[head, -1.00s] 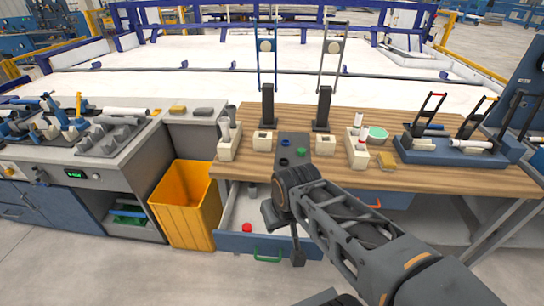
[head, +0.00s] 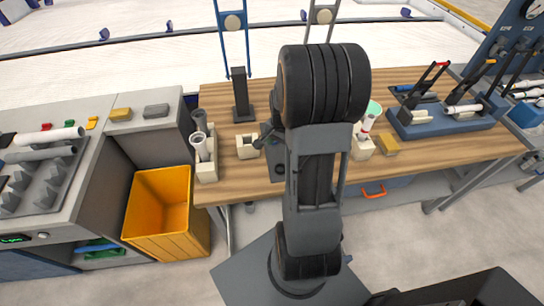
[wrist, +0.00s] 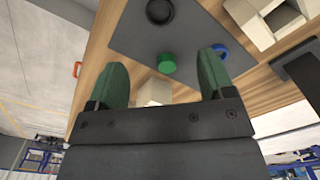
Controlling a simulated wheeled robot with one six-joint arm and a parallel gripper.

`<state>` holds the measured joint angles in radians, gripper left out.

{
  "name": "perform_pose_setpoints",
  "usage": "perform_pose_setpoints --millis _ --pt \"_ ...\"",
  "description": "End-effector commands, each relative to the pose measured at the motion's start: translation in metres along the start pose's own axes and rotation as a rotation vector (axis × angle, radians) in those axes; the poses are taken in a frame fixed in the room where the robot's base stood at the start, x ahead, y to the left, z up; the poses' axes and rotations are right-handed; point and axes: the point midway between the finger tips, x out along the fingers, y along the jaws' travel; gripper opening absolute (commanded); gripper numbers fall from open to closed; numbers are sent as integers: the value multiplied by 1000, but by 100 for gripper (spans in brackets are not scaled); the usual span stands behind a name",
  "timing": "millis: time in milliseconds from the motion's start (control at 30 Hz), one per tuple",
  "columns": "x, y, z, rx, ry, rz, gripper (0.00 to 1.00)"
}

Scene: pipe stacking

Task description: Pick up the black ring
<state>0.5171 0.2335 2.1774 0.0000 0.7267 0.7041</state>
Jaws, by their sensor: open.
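The black ring (wrist: 160,10) lies on a dark grey mat (wrist: 140,38) at the top of the wrist view. A green cap-like piece (wrist: 166,63) and a blue ring (wrist: 220,50) are on the same mat. My gripper (wrist: 163,60) is open and empty, its two green fingers apart. In the wrist view the green piece appears between the fingertips, the blue ring by the right fingertip, and the black ring beyond them. In the head view my arm hides most of the mat (head: 277,170) and I cannot make out the black ring there.
A cream holder with grey and white pipes (head: 205,165) stands left of the mat, near a cream block (head: 247,148). A black post (head: 241,95) stands behind. A blue rack with levers (head: 435,118) is at right. A yellow bin (head: 160,210) stands left of the table.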

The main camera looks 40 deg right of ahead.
Motion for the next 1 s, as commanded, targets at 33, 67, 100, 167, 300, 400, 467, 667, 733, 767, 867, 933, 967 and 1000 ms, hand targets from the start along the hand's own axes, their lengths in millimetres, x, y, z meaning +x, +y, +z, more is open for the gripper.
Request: perform_pose_setpoints --millis 33,67,100,167,300,400,467,667,733,767,867,933,967,1000 --pt "9 1 -1 9 -6 6 75" --pt "15 2 -1 12 -8 7 75" --pt "23 2 0 14 -9 8 75" --pt "34 2 0 14 -9 8 75" --pt "57 2 0 13 -7 6 75" --pt "69 2 -1 13 -5 5 75" --pt "74 2 -1 14 -5 4 75" --pt "83 2 -1 14 -5 4 75" --pt "90 3 1 14 -6 5 75" --pt "93 3 2 14 -7 6 75" --pt "106 4 3 14 -7 6 75" --pt "116 4 4 15 -6 5 75" --pt "119 3 4 15 -6 4 75" --pt "123 3 4 15 -6 4 75"
